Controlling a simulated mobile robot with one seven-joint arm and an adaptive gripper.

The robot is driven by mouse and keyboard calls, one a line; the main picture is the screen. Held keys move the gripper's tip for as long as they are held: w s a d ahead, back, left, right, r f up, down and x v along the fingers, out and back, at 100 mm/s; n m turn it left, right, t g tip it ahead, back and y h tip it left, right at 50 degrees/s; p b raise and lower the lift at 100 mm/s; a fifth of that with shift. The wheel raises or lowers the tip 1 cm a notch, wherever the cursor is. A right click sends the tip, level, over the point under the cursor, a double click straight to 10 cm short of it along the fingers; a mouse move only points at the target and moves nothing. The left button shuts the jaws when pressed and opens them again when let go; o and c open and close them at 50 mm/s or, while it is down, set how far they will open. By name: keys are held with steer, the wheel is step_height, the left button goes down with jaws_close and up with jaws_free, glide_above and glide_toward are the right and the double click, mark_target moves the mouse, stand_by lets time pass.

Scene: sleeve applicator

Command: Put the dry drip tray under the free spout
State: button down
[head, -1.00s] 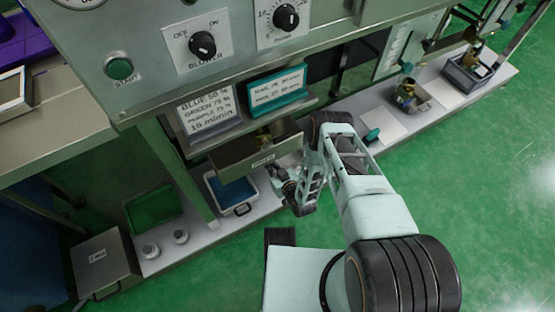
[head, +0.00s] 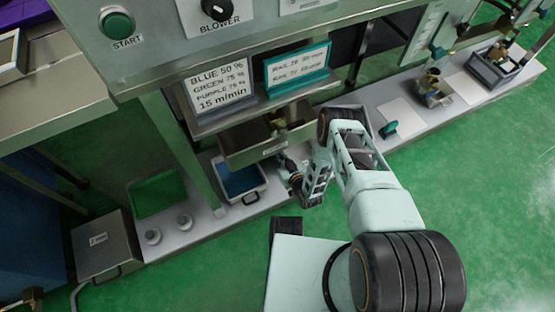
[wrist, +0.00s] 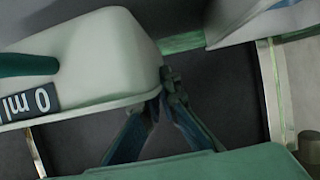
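A pale tray (wrist: 95,60) with a "0 ml" label, upside down in the wrist view, and a dark green handle fills the upper left there. My gripper (wrist: 168,88) has its fingers converged at the right end of this tray's rim and appears shut on it. In the head view my wrist (head: 292,172) is low beside the metal box; the fingertips and this tray cannot be made out. A blue-filled tray (head: 262,188) stands on the lower shelf, and a green-filled tray (head: 183,203) is left of it. I cannot tell which spout is free.
A metal box (head: 262,153) with a brass fitting is under the sign shelf. Small metal containers (head: 436,97) stand along the shelf at right. The green floor (head: 480,200) at right is clear.

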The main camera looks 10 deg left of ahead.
step_height(320, 180, down, 4)
steer(key=b, duration=0.2)
steer(key=shift+r+b, duration=0.2)
steer(key=shift+b, duration=0.1)
steer(key=shift+r, duration=0.15)
steer(key=c, duration=2.7)
jaws_free()
steer(key=shift+f, duration=0.25)
steer(key=o, duration=0.5)
steer(key=shift+o, duration=0.2)
steer(key=shift+r, duration=0.2)
steer(key=shift+s, duration=0.1)
